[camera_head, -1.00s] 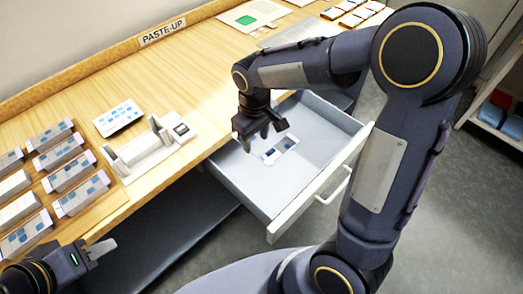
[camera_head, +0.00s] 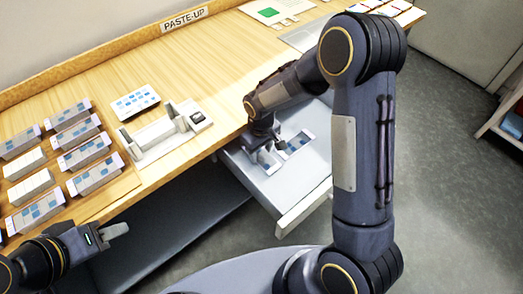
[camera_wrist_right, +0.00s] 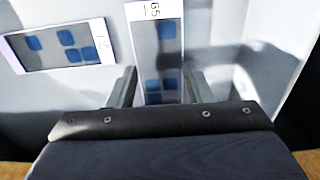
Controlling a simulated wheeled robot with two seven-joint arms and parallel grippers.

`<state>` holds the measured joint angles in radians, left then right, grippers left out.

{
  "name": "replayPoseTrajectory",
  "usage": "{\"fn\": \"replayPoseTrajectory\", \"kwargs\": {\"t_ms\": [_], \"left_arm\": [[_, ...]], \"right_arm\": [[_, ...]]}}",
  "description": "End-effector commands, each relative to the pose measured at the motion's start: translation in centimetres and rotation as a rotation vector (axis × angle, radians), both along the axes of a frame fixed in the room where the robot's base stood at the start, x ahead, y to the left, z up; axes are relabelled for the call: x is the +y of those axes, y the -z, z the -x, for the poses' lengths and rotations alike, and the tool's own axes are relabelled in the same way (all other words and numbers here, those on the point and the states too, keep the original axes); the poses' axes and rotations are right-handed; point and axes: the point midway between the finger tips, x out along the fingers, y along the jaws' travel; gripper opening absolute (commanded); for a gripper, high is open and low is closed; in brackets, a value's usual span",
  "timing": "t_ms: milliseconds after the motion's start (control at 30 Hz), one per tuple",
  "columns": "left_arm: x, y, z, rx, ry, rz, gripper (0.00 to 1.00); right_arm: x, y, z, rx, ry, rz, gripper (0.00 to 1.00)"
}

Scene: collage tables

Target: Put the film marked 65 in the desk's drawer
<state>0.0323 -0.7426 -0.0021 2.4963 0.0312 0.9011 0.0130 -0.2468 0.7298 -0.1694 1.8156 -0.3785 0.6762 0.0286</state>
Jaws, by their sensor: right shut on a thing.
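The film marked 65 (camera_wrist_right: 158,55) is a pale strip with blue frames. My right gripper (camera_head: 264,143) is shut on it, and the film (camera_head: 268,163) shows just below the fingers, inside the drawer's outline. In the right wrist view it stands between my two fingers (camera_wrist_right: 158,90); I cannot tell whether it touches the drawer floor. The desk's drawer (camera_head: 285,188) is pulled open, partly hidden by my right arm. My left gripper (camera_head: 113,231) is at lower left, away from the drawer; I cannot tell if its fingers are apart.
Another film (camera_head: 300,142) lies in the drawer beside the held one, and also shows in the right wrist view (camera_wrist_right: 62,45). On the desk (camera_head: 75,85) stand a white splicer-like device (camera_head: 160,135), a blue-marked card (camera_head: 136,102) and several blocks at left.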

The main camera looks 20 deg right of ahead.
Motion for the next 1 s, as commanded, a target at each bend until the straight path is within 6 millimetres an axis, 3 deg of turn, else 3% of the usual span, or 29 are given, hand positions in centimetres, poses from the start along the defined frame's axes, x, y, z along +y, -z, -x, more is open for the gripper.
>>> {"fn": "replayPoseTrajectory", "kwargs": {"t_ms": [433,467,600,1000], "left_arm": [[0.0,0.5,0.0,0.0,0.0,0.0,0.36],[0.0,0.4,0.0,0.0,0.0,0.0,0.36],[0.0,0.3,0.0,0.0,0.0,0.0,0.36],[0.0,-0.1,0.0,0.0,0.0,0.0,0.36]], "right_arm": [[-0.1,1.2,0.2,0.003,0.002,0.001,0.25],[-0.1,1.0,0.2,0.003,0.002,0.001,0.49],[-0.1,1.0,0.2,0.003,0.002,0.001,0.67],[-0.1,0.1,0.1,0.001,0.002,0.0,0.68]]}}
